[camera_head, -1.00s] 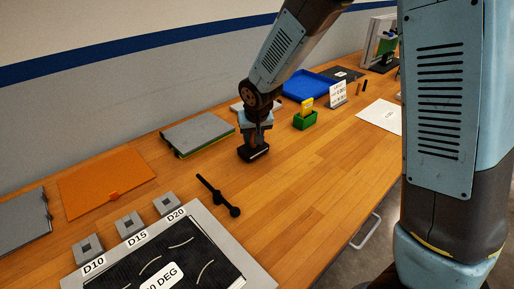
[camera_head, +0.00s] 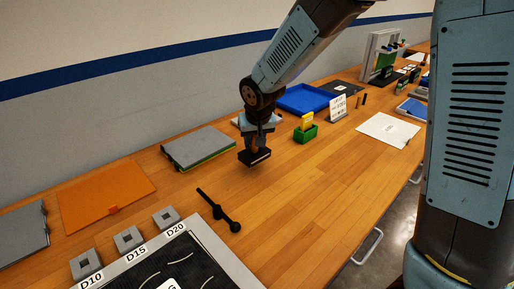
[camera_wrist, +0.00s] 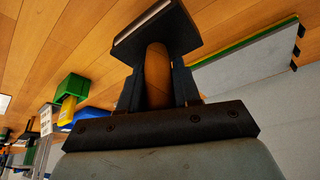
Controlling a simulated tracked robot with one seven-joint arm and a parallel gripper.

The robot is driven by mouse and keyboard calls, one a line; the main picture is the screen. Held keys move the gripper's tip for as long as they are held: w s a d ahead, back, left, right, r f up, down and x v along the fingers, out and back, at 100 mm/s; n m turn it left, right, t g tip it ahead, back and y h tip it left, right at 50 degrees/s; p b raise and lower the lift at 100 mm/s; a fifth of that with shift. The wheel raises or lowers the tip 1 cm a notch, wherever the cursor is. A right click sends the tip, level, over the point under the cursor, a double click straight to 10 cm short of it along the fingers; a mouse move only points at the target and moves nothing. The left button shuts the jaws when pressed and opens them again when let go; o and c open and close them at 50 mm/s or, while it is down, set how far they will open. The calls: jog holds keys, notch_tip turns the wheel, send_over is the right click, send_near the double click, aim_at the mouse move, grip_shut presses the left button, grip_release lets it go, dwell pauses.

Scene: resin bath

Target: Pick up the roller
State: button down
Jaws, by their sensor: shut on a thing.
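My gripper (camera_head: 257,147) is shut on a brown rounded handle (camera_wrist: 157,75) with a black block (camera_wrist: 150,30) at its end. The block has a pale edge. In the head view the black block (camera_head: 254,158) hangs under my gripper, seemingly just above the wooden table. The block looks flat rather than round, and I cannot tell whether this is the roller. A thin black rod (camera_head: 213,205) with round dark parts at one end lies on the table, in front and to the left of my gripper.
A grey pad (camera_head: 198,146) lies left of my gripper, and an orange sheet (camera_head: 105,195) farther left. A green box (camera_head: 306,135) with a yellow piece, a blue tray (camera_head: 306,99) and a white sheet (camera_head: 388,130) lie to the right. The table (camera_head: 310,190) in front is clear.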

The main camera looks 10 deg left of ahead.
jog(key=s+r, duration=0.2)
jog(key=s+d+r, duration=0.1)
jog(key=r, duration=0.1)
jog(key=shift+s+r, duration=0.35)
jog(key=s+d+r, duration=0.2)
jog(key=s+r, duration=0.2)
jog(key=s, duration=0.4)
jog(key=shift+s, duration=0.4)
